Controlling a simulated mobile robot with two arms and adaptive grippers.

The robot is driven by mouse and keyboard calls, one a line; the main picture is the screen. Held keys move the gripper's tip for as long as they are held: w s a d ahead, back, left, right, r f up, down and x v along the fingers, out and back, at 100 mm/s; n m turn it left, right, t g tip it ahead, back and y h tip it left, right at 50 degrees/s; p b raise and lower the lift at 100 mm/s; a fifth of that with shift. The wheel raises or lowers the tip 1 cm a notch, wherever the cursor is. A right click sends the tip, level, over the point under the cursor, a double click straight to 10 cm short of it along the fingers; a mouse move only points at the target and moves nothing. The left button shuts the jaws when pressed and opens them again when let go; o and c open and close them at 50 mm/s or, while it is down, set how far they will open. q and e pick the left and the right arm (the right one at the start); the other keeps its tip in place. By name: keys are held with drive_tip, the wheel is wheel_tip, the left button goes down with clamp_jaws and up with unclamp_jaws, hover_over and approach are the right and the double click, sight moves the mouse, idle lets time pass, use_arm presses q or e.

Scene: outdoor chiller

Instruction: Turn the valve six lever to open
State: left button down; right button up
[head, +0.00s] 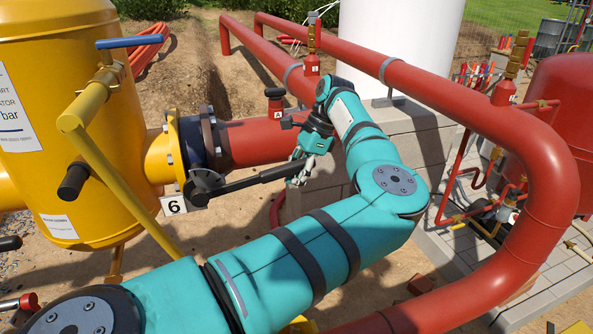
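The valve six lever (255,179) is a long black handle. A white tag with a 6 (173,205) sits beside the hub. My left gripper (299,172), on the teal arm, points down at the free end of the lever. Its grey fingers overlap the lever's end in the picture. I cannot tell whether they are closed on it or only beside it. My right gripper is not in view.
A yellow tank (75,130) with a blue-handled valve (135,42) stands at the left. A red valve marked A (276,104) sits above the lever. Large red pipes (450,85) curve around the right. A grey block wall (400,150) stands behind my arm.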

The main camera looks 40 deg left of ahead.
use_arm(q)
wheel_tip(320, 180, down, 3)
drive_tip(key=shift+d+g+y+b, duration=0.1)
drive_tip(key=shift+g+y+b, duration=0.3)
drive_tip(key=shift+g+b, duration=0.35)
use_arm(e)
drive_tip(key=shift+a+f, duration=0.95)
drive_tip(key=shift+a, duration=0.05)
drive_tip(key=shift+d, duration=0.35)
use_arm(q)
drive_tip(key=c, duration=1.3)
unclamp_jaws()
drive_tip(key=shift+d+r, duration=0.2)
drive_tip(key=shift+d, duration=0.05)
drive_tip(key=shift+o, duration=0.9)
drive_tip(key=shift+a+f, duration=0.1)
drive_tip(key=shift+a, duration=0.1)
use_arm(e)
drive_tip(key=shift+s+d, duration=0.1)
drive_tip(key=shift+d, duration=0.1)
use_arm(q)
drive_tip(key=v, duration=1.2)
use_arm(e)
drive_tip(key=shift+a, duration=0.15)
